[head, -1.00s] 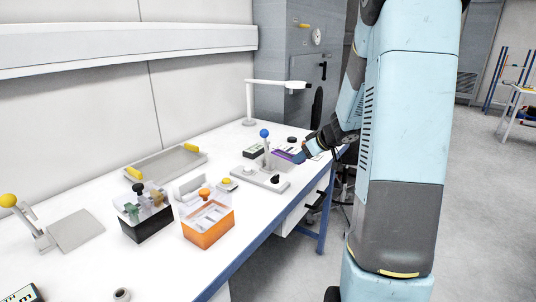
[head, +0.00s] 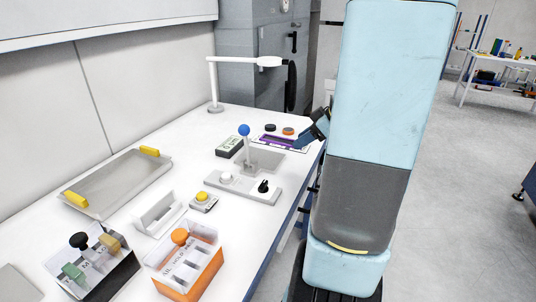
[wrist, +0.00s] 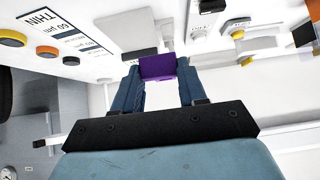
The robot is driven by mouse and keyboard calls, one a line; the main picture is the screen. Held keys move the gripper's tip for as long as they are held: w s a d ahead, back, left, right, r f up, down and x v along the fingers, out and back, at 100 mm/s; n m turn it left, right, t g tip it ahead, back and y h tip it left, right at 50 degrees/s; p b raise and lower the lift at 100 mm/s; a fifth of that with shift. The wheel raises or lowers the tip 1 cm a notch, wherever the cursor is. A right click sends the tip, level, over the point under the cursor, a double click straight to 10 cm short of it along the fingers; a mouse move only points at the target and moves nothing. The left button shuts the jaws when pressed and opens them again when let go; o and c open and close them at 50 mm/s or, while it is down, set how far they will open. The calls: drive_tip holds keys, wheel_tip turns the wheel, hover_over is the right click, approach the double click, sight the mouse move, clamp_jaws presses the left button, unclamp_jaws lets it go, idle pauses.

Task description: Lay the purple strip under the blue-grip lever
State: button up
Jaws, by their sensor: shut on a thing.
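The purple strip (wrist: 158,67) is pinched between the fingertips of my gripper (wrist: 158,76) in the wrist view. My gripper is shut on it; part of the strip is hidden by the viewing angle. In the head view my gripper (head: 305,141) is at the right edge of the bench, beyond and right of the lever. A purple shape (head: 270,140) shows just left of it; I cannot tell if this is the held strip.
An orange box (head: 190,278), a black box (head: 108,280), a yellow-button unit (head: 203,202) and a tray with yellow handles (head: 118,183) stand nearer on the bench. A lamp (head: 240,61) rises behind. Dark and orange discs (head: 288,131) lie near my gripper.

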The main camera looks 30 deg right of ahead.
drive_tip(key=w+f, duration=0.2)
drive_tip(key=w, duration=0.1)
drive_tip(key=w+f, duration=0.3)
drive_tip(key=w, duration=0.1)
drive_tip(key=w+f, duration=0.3)
drive_tip(key=w, duration=0.1)
drive_tip(key=shift+a+f, duration=0.1)
drive_tip(key=shift+a, duration=0.2)
drive_tip(key=shift+w+f, duration=0.5)
drive_tip(key=shift+f, duration=1.6)
drive_tip(key=shift+f, duration=0.15)
drive_tip(key=o, duration=1.1)
